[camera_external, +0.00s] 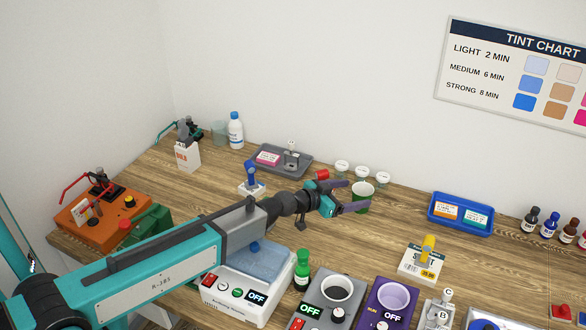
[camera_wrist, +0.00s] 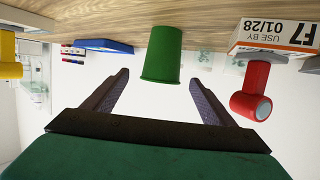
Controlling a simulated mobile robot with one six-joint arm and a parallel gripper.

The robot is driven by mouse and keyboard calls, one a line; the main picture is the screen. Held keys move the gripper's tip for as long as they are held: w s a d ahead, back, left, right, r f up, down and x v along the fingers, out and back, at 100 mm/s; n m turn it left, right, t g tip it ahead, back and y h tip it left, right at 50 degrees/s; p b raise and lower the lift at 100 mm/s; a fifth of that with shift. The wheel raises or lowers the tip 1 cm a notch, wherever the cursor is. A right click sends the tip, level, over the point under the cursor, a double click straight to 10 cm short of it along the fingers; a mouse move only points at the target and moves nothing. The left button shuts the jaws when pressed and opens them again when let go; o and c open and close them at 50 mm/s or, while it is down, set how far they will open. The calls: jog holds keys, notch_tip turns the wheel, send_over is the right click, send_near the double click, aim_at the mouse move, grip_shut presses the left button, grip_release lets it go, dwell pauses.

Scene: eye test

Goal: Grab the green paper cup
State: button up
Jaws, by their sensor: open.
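The green paper cup (camera_external: 366,189) stands upright on the wooden table, partly hidden by my gripper in the external view. In the wrist view, which is upside down, the cup (camera_wrist: 162,52) appears centred across the gap between my fingertips, with space on both sides. My gripper (camera_external: 359,194) is open and empty, its dark fingers near the cup. It also shows in the wrist view (camera_wrist: 160,77). I cannot tell exactly how far the cup is from the fingertips in depth.
Several small white cups (camera_external: 362,172) stand behind the green cup. A red object (camera_external: 322,174) is close behind my gripper. A blue tray (camera_external: 460,223) lies to the right, and a yellow-topped stand (camera_external: 428,246) is nearer. Machines line the front. Bare table lies right of the cup.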

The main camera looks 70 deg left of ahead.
aim_at(370, 190)
jog(key=shift+w, duration=0.15)
jog(key=shift+p+x, duration=0.95)
jog(key=shift+x, duration=0.1)
jog(key=shift+p+x, duration=0.7)
jog(key=shift+x, duration=0.75)
jog(key=shift+a, duration=0.15)
jog(key=c, duration=1.1)
